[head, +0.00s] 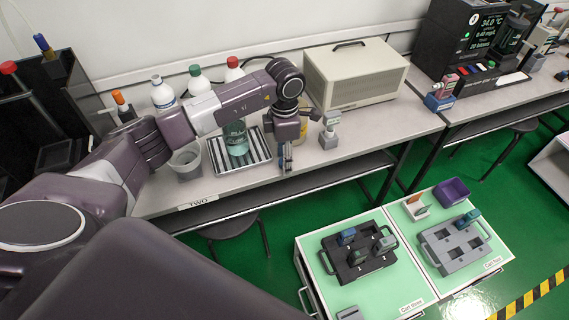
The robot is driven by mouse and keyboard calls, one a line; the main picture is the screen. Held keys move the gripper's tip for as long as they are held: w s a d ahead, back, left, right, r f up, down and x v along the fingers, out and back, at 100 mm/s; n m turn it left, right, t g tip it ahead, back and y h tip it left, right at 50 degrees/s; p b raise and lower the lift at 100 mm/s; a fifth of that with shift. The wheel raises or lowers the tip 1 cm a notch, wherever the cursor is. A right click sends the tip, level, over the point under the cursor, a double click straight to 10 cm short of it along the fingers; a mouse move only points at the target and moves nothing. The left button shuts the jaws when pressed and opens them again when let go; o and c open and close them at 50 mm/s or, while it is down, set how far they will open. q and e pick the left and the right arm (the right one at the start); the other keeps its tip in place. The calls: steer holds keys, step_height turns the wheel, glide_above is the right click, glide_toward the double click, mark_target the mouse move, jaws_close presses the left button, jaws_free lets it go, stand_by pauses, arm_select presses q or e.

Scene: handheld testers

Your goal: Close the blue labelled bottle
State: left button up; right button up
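Three white bottles stand at the back of the bench by the wall. The left one (163,97) appears to have a blue label and a grey-blue top; whether that top is a fitted cap is too small to tell. The middle bottle (199,84) has a green cap and the right one (234,73) a red cap. My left gripper (286,165) points down near the bench's front edge, right of the striped tray and well apart from the bottles. Its fingers are too small to judge whether open or shut. My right gripper is out of view.
A teal vessel (236,140) stands on a striped tray (258,166), with a grey pot (184,163) to its left. A beige box (354,75) and a small grey device (329,138) are at right. Two green-topped carts (383,294) stand below.

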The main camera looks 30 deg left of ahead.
arm_select(q)
steer(key=shift+c, duration=0.3)
steer(key=c, duration=0.7)
steer(key=shift+r, duration=0.15)
step_height(320, 180, up, 20)
steer(key=p, duration=1.2)
